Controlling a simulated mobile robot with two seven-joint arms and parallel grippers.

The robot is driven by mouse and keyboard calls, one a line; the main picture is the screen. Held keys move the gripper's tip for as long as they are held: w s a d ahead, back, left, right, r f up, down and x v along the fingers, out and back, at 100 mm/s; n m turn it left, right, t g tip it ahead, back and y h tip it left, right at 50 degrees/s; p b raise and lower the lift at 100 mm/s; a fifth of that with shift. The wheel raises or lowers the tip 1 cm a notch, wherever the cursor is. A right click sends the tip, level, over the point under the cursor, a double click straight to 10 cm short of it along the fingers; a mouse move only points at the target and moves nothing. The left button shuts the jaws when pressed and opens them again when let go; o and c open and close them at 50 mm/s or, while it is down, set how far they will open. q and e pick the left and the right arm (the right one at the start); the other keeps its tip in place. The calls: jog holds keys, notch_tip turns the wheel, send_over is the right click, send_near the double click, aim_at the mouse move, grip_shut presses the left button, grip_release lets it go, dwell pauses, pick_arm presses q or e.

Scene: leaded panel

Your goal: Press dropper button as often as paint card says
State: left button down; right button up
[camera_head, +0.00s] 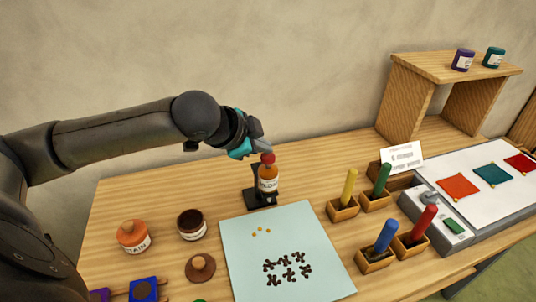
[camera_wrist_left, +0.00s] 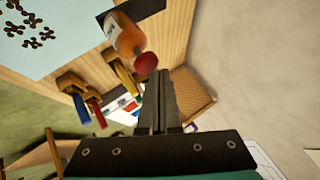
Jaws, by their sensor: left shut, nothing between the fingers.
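The dropper is an orange bottle (camera_head: 268,184) with a white label, upright in a black stand (camera_head: 259,199) and topped by a red button (camera_head: 268,158). My left gripper (camera_head: 264,147) is shut and empty, its fingertips close by the red button; I cannot tell whether they touch. In the left wrist view the red button (camera_wrist_left: 146,63) and bottle (camera_wrist_left: 122,32) show just left of the shut fingers (camera_wrist_left: 160,78). The white paint card (camera_head: 401,157) stands at the right; its small print seems to start "6 drops". My right gripper is not in view.
A pale blue sheet (camera_head: 240,270) with a few orange drops and several dark pieces lies in front. Stain jars (camera_head: 132,236) stand left. Colored sticks in wooden holders (camera_head: 342,210), a panel tray (camera_head: 485,215) and a wooden shelf (camera_head: 455,66) are on the right.

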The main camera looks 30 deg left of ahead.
aim_at(264, 158)
pick_arm(q)
jog(key=shift+f+b, duration=0.5)
jog(key=shift+f, duration=0.55)
dwell(0.9)
jog(key=shift+r, duration=0.1)
jog(key=shift+r+p, duration=1.35)
jog(key=shift+p, duration=0.3)
notch_tip(264, 158, up, 5)
jog(key=p, duration=0.6)
dwell(1.9)
